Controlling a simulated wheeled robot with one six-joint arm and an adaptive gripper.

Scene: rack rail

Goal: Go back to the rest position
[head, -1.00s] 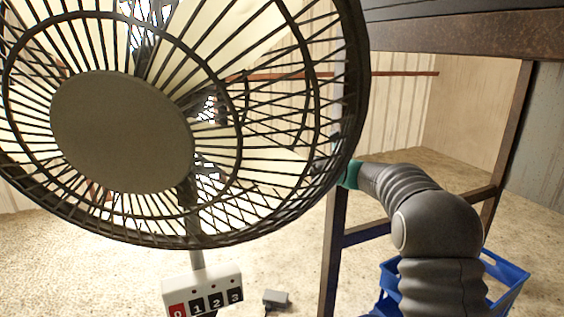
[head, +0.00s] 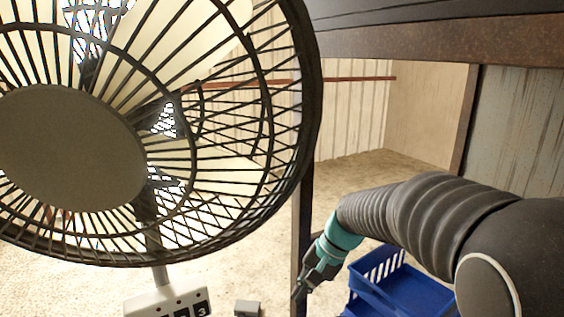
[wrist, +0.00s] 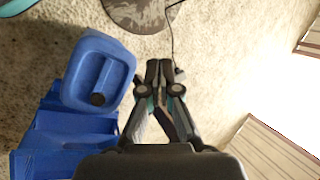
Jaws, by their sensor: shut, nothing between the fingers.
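My gripper (head: 299,291) shows in the head view below the middle, to the right of the fan and pointing down. Its teal collar joins it to my dark ribbed arm, which comes in from the right. In the wrist view the gripper (wrist: 158,68) has its fingertips together with nothing between them. It hangs above the pale carpet-like floor.
A big caged fan (head: 70,150) fills the left of the head view, with its numbered switch box (head: 168,303) below. A blue basket (head: 405,290) stands under my arm. A dark rack post (head: 303,220) is close behind my gripper. A blue jug (wrist: 98,75) shows in the wrist view.

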